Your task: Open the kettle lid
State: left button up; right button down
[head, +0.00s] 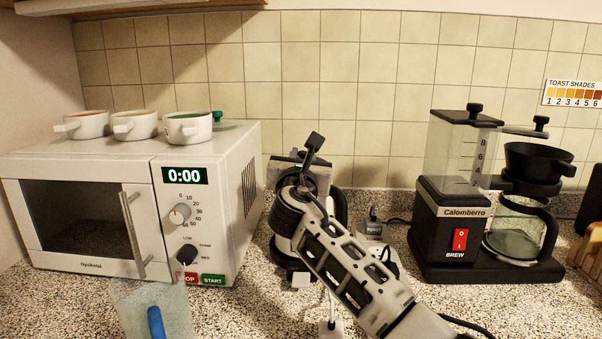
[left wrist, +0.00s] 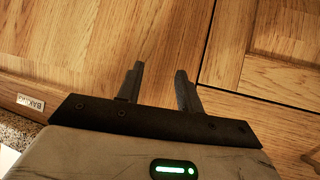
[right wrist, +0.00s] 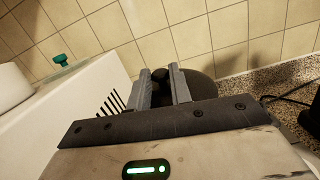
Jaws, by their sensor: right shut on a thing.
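The kettle (head: 341,210) stands on the counter between the microwave and the coffee maker, mostly hidden behind my right arm in the head view. In the right wrist view its round black lid (right wrist: 204,87) shows beyond the fingers. My right gripper (right wrist: 160,73) is shut on the small dark knob of the lid, between its fingertips. I cannot tell how far the lid is raised. My left gripper (left wrist: 158,72) is open and empty, in front of wooden cabinet fronts; it is out of the head view.
The microwave (head: 90,165) stands on the left with several mugs (head: 187,128) on top. A coffee maker (head: 445,230) stands on the right. A clear container (head: 178,312) with a blue handle is at the front left. Cords lie on the counter right of the kettle.

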jog(key=m+t+b, duration=0.1)
jog(key=b, duration=0.1)
jog(key=shift+s+d+b, duration=0.15)
jog(key=shift+s+b, duration=0.05)
jog(key=shift+b, duration=0.1)
jog(key=shift+s+r+m+t+b, duration=0.1)
jog(key=shift+r+m+t+b, duration=0.05)
jog(key=shift+m+t+b, duration=0.2)
pick_arm(q)
jog(key=shift+w+d+f+n+t, duration=0.15)
jog(key=shift+d+f+n, duration=0.05)
jog(key=shift+f, duration=0.2)
jog(key=shift+w+d+f+n+t, duration=0.1)
jog(key=shift+d+f+n+t, duration=0.1)
jog(key=shift+f, duration=0.2)
pick_arm(e)
jog(key=shift+d+r, duration=0.1)
jog(key=shift+r, duration=0.25)
jog(key=c, duration=1.3)
grip_release()
jog(key=shift+s, duration=0.1)
